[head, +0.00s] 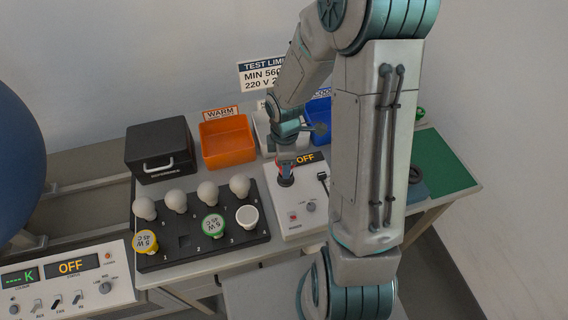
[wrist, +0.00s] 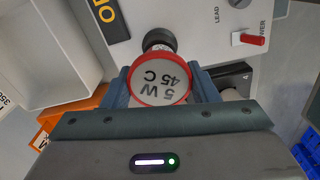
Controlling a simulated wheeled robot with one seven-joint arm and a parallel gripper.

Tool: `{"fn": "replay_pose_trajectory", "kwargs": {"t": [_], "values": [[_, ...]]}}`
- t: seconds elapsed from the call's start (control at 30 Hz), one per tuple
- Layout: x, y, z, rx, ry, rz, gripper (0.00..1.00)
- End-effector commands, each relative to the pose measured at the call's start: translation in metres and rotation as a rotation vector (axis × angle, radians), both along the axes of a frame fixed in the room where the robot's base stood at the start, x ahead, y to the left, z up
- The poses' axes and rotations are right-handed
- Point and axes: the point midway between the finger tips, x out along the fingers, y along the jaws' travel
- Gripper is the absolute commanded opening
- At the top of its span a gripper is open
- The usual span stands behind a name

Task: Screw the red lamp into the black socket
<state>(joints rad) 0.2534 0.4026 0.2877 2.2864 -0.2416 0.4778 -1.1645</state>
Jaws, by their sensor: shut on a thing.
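The red lamp (wrist: 158,82), a pale disc with a red rim marked "5 W 45 C", sits between the two fingers of my gripper (wrist: 162,90) in the wrist view. My gripper (head: 287,160) is shut on it and points down over the tester panel in the head view. The black socket (wrist: 160,40) shows just beyond the lamp's rim, and also under my gripper in the head view (head: 286,181). The lamp is over the socket and partly covers it. Its base is hidden, so I cannot tell whether its thread is in the socket.
The tester (head: 301,221) has a display reading OFF and a red power switch (wrist: 252,40). To its left, a black tray (head: 187,255) holds several white bulbs, a yellow-ringed lamp (head: 145,242) and a green-ringed lamp (head: 213,225). An orange bin (head: 226,141) and black case (head: 160,150) stand behind.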

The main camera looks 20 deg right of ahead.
Motion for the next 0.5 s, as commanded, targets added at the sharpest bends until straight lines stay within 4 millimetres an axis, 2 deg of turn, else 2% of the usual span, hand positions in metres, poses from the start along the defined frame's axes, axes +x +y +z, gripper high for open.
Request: {"fn": "replay_pose_trajectory", "kwargs": {"t": [0.5], "values": [[0.0007,-0.0025,-0.0041,-0.003,0.002,-0.733,0.31]]}}
